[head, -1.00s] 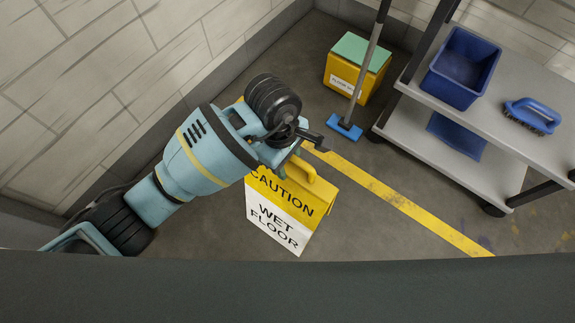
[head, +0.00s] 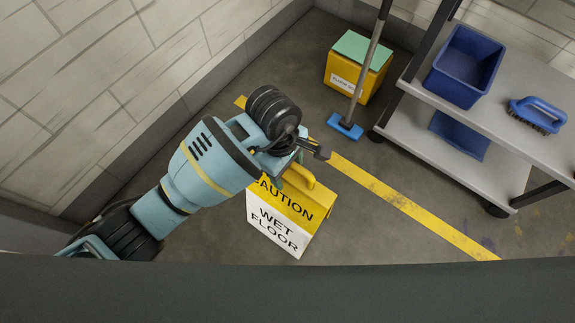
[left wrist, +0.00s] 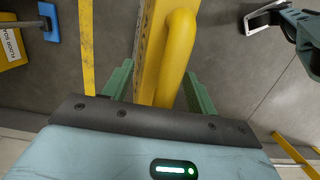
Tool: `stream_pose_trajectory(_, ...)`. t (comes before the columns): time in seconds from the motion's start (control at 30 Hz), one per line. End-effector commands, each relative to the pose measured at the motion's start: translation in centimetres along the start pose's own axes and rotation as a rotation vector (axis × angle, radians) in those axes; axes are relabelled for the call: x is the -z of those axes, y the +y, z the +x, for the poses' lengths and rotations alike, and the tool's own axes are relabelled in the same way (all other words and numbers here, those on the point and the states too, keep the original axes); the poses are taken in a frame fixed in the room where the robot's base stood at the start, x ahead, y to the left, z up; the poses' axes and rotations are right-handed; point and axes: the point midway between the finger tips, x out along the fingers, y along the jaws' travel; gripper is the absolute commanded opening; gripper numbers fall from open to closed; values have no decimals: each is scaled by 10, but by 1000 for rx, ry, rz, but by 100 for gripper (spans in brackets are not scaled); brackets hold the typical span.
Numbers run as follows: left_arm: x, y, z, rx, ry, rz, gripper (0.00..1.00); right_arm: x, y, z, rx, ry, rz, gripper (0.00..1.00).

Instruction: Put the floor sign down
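The floor sign (head: 280,222) is a folding yellow and white board reading "CAUTION WET FLOOR". It stands upright on the grey floor with a yellow handle on top. My left gripper (head: 298,165) is at the sign's top and hides part of the lettering. In the left wrist view the gripper's two green fingers (left wrist: 158,88) are spread, one on each side of the sign's yellow top (left wrist: 150,45) and handle (left wrist: 177,50). Gaps show beside them, so it looks open. At the right edge of that view is a teal and dark part of my body, perhaps my right gripper.
A yellow bin (head: 345,80) with a green lid and a blue mop (head: 345,126) stand behind the sign. A grey cart (head: 415,135) at the right carries a blue tub (head: 463,68) and brush (head: 537,112). A yellow line (head: 400,203) crosses the floor. A tiled wall is left.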

Motion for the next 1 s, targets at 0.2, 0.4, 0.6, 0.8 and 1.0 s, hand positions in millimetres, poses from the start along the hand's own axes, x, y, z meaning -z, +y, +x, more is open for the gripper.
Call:
stream_pose_trajectory(0.2, -1, 0, -2, 0, -1, 0, 58, -8, -1, -2, 1, -16, 2, 36)
stream_pose_trajectory(0.4, 0, 1, -25, -4, 3, 0, 58, -3, -1, -10, 0, -10, 0, 36)
stream_pose_trajectory(0.6, 0, 1, -66, -5, 4, 1, 58, 8, -2, -21, -2, 7, -2, 36)
stream_pose_trajectory(0.8, 0, 1, -101, -3, 3, 0, 58, 21, -1, -28, -4, 30, -4, 36)
stream_pose_trajectory(1.0, 0, 0, -120, -1, 0, 0, 58, 28, -1, -31, -6, 42, -6, 36)
